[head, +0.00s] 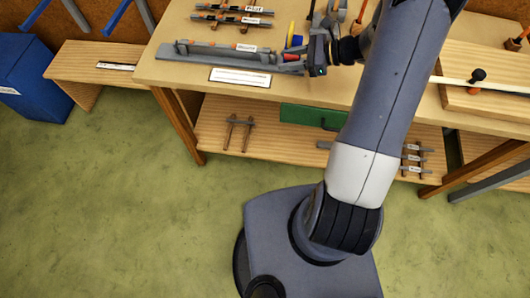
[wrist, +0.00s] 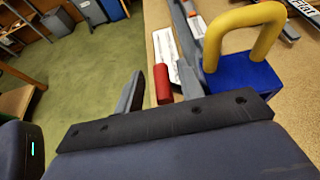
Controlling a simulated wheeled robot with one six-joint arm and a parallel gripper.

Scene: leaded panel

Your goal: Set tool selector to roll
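My gripper (head: 290,63) is over the bench by the right end of a long grey rail device (head: 205,49). In the wrist view its two grey fingers (wrist: 160,88) stand apart with a red cylinder (wrist: 164,84) showing between them. I cannot tell whether the fingers touch the cylinder. The device carries a small white label (head: 247,47) that I cannot read surely. No part is clearly marked as the tool selector, and I cannot make out a "roll" setting. My arm hides part of the bench.
A blue block with a yellow handle (wrist: 250,60) stands close right of the fingers. A white card (head: 240,77) lies at the bench's front edge. Labelled tool racks (head: 232,13) are behind. A lower shelf holds a green box (head: 305,116). Open green floor lies at left.

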